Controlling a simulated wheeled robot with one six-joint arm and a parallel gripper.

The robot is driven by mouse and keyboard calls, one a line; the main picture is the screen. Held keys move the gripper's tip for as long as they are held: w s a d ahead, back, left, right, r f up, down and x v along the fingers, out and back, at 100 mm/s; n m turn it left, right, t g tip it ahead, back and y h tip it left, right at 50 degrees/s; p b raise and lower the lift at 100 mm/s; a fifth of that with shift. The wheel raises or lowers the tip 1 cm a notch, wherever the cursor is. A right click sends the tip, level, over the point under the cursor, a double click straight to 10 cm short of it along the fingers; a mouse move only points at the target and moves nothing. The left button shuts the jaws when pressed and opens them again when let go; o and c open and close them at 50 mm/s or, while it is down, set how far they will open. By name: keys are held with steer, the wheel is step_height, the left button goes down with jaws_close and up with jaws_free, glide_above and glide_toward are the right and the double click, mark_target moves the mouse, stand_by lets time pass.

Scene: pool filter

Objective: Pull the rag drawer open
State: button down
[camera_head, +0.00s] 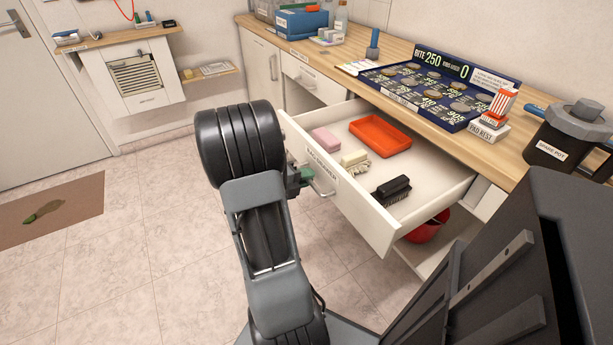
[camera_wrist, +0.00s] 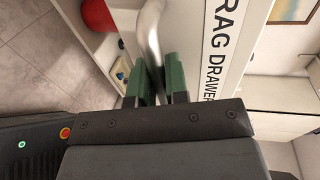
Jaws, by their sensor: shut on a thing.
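The rag drawer (camera_head: 382,222) is pulled well out from the counter in the head view. Inside it lie an orange tray (camera_head: 380,135), a pink sponge (camera_head: 326,139), a cream brush (camera_head: 355,160) and a dark brush (camera_head: 392,190). Its white front reads "RAG DRAWER" in the wrist view (camera_wrist: 215,50). My gripper (camera_head: 300,178) is at the drawer front, with green fingers shut on the metal bar handle (camera_wrist: 150,30). The fingers stand on both sides of the bar in the wrist view (camera_wrist: 158,80).
A wooden counter (camera_head: 470,135) runs above the drawer, bearing a dark blue coin board (camera_head: 425,95) and a spare pot (camera_head: 570,140). A red bucket (camera_head: 428,230) stands below the drawer.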

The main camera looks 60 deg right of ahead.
steer(key=c, duration=1.1)
jaws_free()
steer(key=shift+c, duration=0.2)
steer(key=shift+w, duration=0.1)
steer(key=p+v, duration=0.2)
steer(key=v, duration=1.1)
steer(key=shift+w+a, duration=0.15)
steer(key=shift+a, duration=0.2)
